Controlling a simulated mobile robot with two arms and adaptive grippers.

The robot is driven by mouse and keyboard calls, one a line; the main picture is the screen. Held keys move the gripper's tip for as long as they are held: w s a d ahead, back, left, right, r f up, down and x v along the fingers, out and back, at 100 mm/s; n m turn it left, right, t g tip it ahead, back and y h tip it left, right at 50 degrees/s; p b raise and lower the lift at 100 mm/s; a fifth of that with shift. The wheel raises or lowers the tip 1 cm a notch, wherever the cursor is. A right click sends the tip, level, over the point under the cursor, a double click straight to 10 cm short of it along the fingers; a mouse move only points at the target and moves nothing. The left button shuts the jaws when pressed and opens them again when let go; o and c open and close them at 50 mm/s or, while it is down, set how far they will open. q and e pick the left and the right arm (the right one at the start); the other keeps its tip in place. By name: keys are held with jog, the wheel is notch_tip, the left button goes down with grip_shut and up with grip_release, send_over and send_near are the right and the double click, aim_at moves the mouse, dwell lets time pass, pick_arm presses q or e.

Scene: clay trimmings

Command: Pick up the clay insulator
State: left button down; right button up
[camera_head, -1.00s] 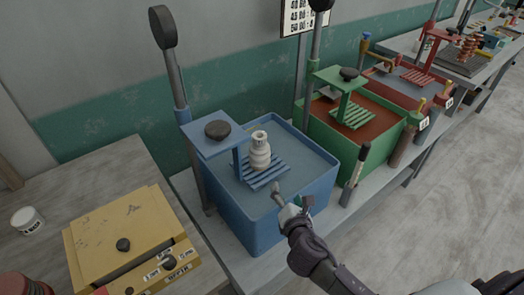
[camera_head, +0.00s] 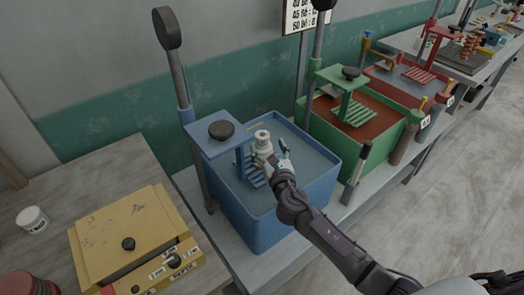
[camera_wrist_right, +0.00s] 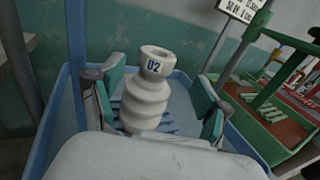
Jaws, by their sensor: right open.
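The clay insulator (camera_head: 262,143) is a pale, ribbed, bottle-like piece standing upright on the blue slatted rack of the blue tub. My right gripper (camera_head: 275,163) is at the insulator, over the blue tub. In the right wrist view its two green-padded fingers (camera_wrist_right: 158,100) stand open on either side of the insulator, with gaps visible. The insulator's lower part is hidden by my gripper. My left gripper is not in view.
The blue tub (camera_head: 322,190) has a raised blue plate with a dark knob (camera_head: 221,130) left of the insulator. A green tub (camera_head: 375,160) and a red tub stand to the right. A yellow box (camera_head: 125,235) lies on the left table.

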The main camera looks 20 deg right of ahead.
aim_at(264, 142)
jog(key=w, duration=0.5)
jog(key=shift+a+f, duration=0.15)
jog(key=shift+c, duration=0.7)
grip_shut()
